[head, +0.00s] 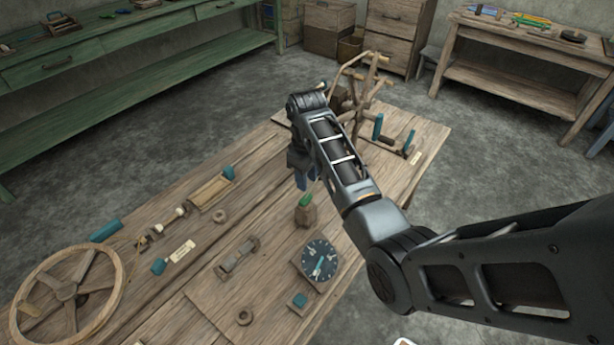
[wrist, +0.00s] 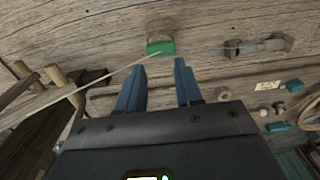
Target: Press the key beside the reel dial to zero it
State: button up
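The reel dial (head: 318,262) is a dark round face with pale marks and a light teal pointer, on a wooden base near the front right of the bench. A small teal key (head: 299,301) sits on a wooden block just below the dial in the head view. My gripper (head: 302,185) is above the bench, farther back than the dial and key and apart from both. In the wrist view its two blue fingers (wrist: 160,85) stand apart with nothing between them. I cannot make out the dial or key in the wrist view.
A green-topped wooden piece (head: 305,203) stands below my gripper; it also shows ahead of the fingers in the wrist view (wrist: 160,47), with a pale thread running to it. A wooden reel (head: 362,90) stands behind.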

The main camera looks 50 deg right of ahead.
aim_at(299, 301)
jog(key=k+j, duration=0.15)
jog(key=j, duration=0.2)
jog(key=k+j, duration=0.2)
jog(key=j, duration=0.15)
jog(key=k+j, duration=0.15)
jog(key=j, duration=0.15)
